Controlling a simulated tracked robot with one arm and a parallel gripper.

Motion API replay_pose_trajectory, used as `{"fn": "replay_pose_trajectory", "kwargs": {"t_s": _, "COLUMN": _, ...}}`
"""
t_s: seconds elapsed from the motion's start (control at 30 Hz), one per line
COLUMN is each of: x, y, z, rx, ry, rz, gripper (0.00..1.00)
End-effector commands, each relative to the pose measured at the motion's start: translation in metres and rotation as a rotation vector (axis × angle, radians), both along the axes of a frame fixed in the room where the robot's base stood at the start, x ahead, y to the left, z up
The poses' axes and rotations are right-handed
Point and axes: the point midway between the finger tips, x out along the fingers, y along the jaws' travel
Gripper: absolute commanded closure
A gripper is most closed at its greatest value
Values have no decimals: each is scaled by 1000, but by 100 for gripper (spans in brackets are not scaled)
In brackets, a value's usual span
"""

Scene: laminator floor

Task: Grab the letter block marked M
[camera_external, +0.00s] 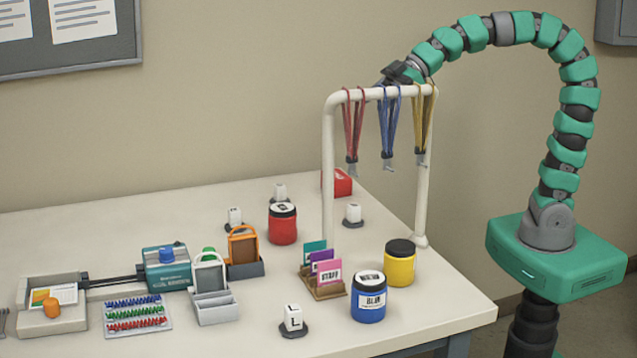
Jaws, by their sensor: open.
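Several small white letter blocks stand on dark round bases on the table. The front block (292,317) shows an L. Three more stand farther back: a left one (235,216), a rear one (280,192) and a right one (353,211). Their letters are too small to read, so I cannot tell which is M. My gripper (391,76) is open, at the top bar of the lanyard rack in the picture, well above the blocks. It is small and dark here, and I see no block in it.
The white rack (329,150) holds red, blue and yellow lanyards. Red (283,225), blue (369,302) and yellow (399,266) jars, a card holder (330,291) and a red box (337,182) stand around the blocks. The laminator (167,272) and trays fill the left.

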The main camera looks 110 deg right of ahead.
Motion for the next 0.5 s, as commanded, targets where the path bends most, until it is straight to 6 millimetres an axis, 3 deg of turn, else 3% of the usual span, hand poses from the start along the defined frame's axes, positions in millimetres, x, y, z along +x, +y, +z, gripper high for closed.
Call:
{"fn": "replay_pose_trajectory", "kwargs": {"t_s": 0.03, "x": -6, "y": -14, "z": -37, "rx": 15, "ry": 19, "rz": 3, "gripper": 45}}
{"fn": "replay_pose_trajectory", "kwargs": {"t_s": 0.2, "x": -25, "y": -45, "z": -121, "rx": 47, "ry": 30, "rz": 44, "gripper": 45}}
{"fn": "replay_pose_trajectory", "kwargs": {"t_s": 0.3, "x": -38, "y": -59, "z": -165, "rx": 68, "ry": 16, "rz": 62, "gripper": 45}}
{"fn": "replay_pose_trajectory", "kwargs": {"t_s": 0.5, "x": -60, "y": -79, "z": -224, "rx": 90, "ry": -45, "rz": 78, "gripper": 45}}
